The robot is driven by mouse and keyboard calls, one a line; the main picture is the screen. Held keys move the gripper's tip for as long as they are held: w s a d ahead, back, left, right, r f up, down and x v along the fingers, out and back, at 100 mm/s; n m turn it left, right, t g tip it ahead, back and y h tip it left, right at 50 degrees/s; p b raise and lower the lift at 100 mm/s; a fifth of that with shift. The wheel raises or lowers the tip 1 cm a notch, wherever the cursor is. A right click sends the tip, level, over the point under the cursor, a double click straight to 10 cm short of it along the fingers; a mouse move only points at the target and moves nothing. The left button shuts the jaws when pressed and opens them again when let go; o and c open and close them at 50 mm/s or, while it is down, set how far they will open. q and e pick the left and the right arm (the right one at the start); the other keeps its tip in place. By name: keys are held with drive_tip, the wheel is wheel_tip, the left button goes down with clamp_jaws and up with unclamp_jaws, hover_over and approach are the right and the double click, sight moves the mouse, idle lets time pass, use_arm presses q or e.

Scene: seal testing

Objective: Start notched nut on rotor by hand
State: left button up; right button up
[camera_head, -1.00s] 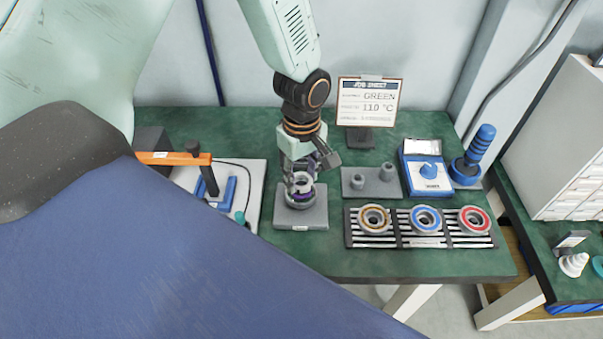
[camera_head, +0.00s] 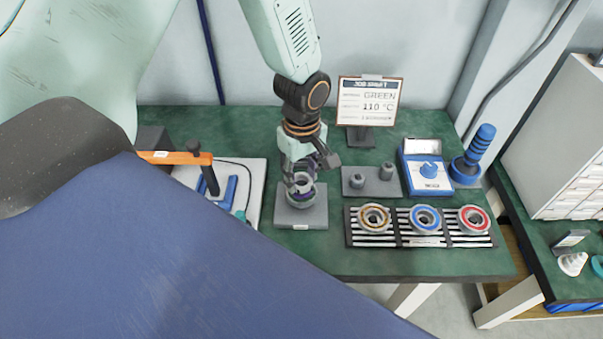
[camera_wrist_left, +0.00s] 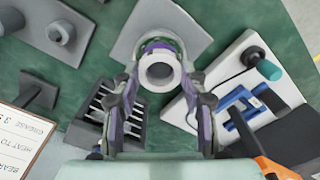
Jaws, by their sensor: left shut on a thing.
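The notched nut (camera_wrist_left: 160,74) is a grey ring between my left gripper's two fingers in the left wrist view. My left gripper (camera_head: 301,181) is shut on it, above the grey square fixture plate (camera_head: 300,217). The rotor (camera_head: 300,200) stands on this plate under the gripper and is partly hidden. A purple band (camera_wrist_left: 157,47) shows just behind the nut in the left wrist view. I cannot tell whether the nut's thread touches the rotor. My right gripper is not in view.
To the right are a grey block with two pegs (camera_head: 371,192), a blue box (camera_head: 425,184), and a rack (camera_head: 397,240) with three bearings. A job sheet (camera_head: 367,101) stands behind. A white board (camera_head: 256,185) with an orange-armed tool (camera_head: 180,159) lies left.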

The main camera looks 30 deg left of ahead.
use_arm(q)
drive_tip(key=shift+f, duration=0.25)
drive_tip(key=shift+s, duration=0.1)
idle(0.7)
drive_tip(key=shift+s+f+m+p, duration=0.1)
drive_tip(key=shift+m+p, duration=0.9)
drive_tip(key=shift+m, duration=0.9)
drive_tip(key=shift+s+m+p, duration=0.1)
drive_tip(key=shift+m+p, duration=0.65)
drive_tip(key=shift+m, duration=1.35)
